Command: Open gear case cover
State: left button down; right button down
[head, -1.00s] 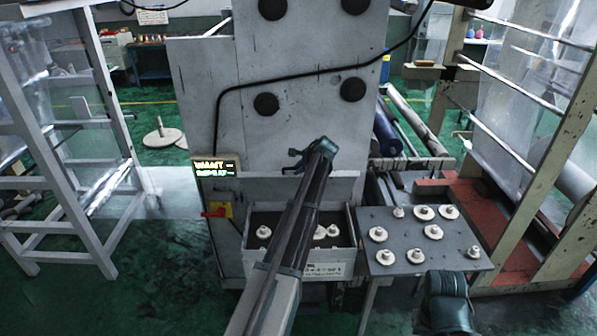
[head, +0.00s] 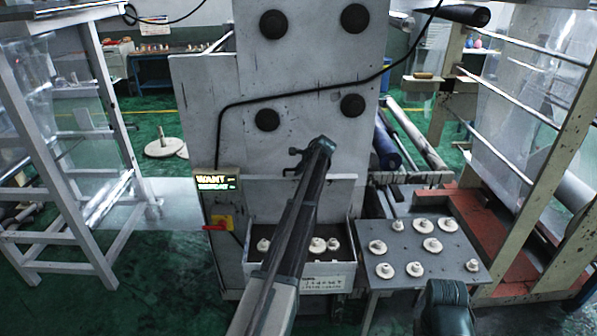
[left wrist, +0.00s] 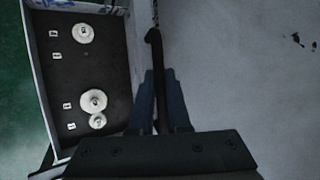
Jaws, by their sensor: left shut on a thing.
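The gear case is a pale open-topped box (head: 312,282) at the foot of the grey tower, with several white gears in it. A light grey upright panel, which I take as its cover (head: 335,195), stands behind the box. My left gripper (head: 293,160) is near the panel's top edge, partly hidden by my arm. In the left wrist view my left gripper's fingers (left wrist: 158,100) are closed around a dark bar, seemingly the cover's handle (left wrist: 155,52). The gear box's dark floor (left wrist: 75,75) shows to the left there. My right gripper's fingers are out of view.
A grey table (head: 450,265) with several white gears stands right of the box. A red lever (head: 215,227) sticks out at the tower's left. A white frame (head: 75,170) stands at left, a rack with film at right. Green floor is clear at lower left.

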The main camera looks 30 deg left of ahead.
pick_arm(q)
jog(key=c, duration=0.9)
grip_release()
jog(key=p+v, duration=1)
jog(key=v, duration=0.3)
jog(key=shift+s+d+r, duration=0.15)
jog(key=shift+d+r, duration=0.1)
jog(key=shift+d, duration=0.05)
